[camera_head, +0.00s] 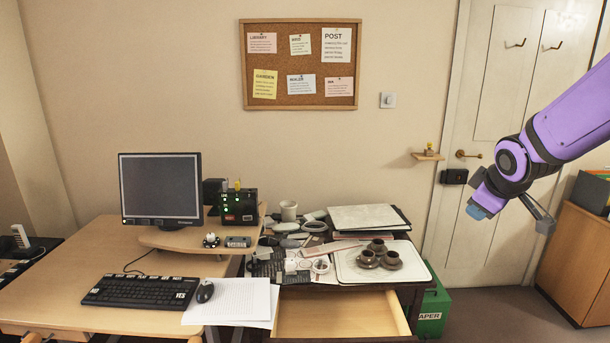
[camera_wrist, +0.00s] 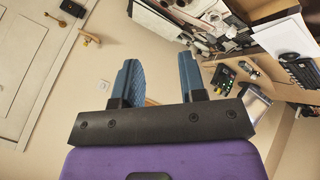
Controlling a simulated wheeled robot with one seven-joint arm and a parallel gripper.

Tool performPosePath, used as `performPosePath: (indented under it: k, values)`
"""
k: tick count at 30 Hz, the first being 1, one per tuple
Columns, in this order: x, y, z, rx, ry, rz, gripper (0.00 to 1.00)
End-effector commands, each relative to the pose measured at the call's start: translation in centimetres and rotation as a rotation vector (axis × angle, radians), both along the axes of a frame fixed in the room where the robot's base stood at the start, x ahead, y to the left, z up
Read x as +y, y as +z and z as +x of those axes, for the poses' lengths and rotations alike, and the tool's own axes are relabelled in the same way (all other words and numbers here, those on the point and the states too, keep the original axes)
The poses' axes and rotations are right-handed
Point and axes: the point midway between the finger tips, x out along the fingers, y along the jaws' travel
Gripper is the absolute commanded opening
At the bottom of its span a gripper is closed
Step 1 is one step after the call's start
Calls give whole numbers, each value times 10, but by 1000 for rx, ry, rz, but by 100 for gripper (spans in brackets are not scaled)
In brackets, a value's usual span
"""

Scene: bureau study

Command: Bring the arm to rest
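My purple arm reaches in from the right edge of the head view, raised in front of the door. My gripper (camera_head: 508,212) is at its end, with one blue fingertip and a grey part showing there. In the wrist view my gripper (camera_wrist: 160,82) shows two blue fingers standing well apart with nothing between them. It is open and empty, in free air, to the right of the desk and touching nothing that I can see.
The desk (camera_head: 60,290) holds a monitor (camera_head: 160,188), keyboard (camera_head: 140,291) and papers. A cluttered side cabinet with an open drawer (camera_head: 340,315) carries a tray (camera_head: 415,270) with brown cups. A wooden cabinet (camera_head: 580,260) stands right, a green box (camera_head: 433,310) on the floor.

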Motion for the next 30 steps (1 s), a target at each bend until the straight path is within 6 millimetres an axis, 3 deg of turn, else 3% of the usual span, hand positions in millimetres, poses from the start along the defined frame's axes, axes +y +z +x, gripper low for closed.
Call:
performPosePath:
  k: [3, 9, 21, 25, 30]
  values:
    - [9, 26, -35, 6, -89, 63, 38]
    - [24, 54, -98, 34, -239, 185, 38]
    - [56, 78, -224, 116, -487, 428, 38]
    - [62, 78, -249, 141, -532, 477, 38]
    - [66, 78, -263, 156, -557, 503, 38]
